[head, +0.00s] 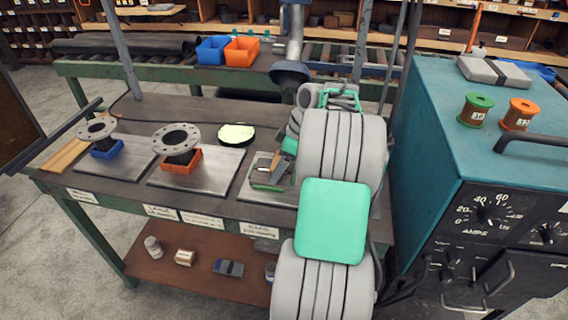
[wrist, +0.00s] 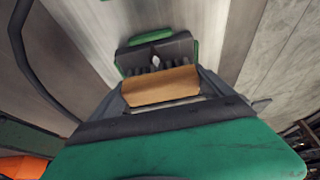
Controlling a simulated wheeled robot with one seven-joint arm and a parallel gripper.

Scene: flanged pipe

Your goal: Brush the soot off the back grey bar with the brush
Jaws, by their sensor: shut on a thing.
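My gripper (wrist: 157,72) is shut on a tan wooden block, the visible part of the brush (wrist: 160,87), in the wrist view. A small brown piece of the brush (head: 275,161) shows at my gripper (head: 267,172) in the head view. The gripper is over or close to the right-hand metal plate (head: 249,192) on the bench. My arm covers much of that plate. I cannot make out the bristles, and I cannot tell the grey bars or any soot apart. Whether the brush touches anything is hidden.
Two flanged pipe pieces, one in a blue holder (head: 107,149) and one in an orange holder (head: 182,164), stand on plates to the left. A teal machine (head: 440,130) closes off the right side.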

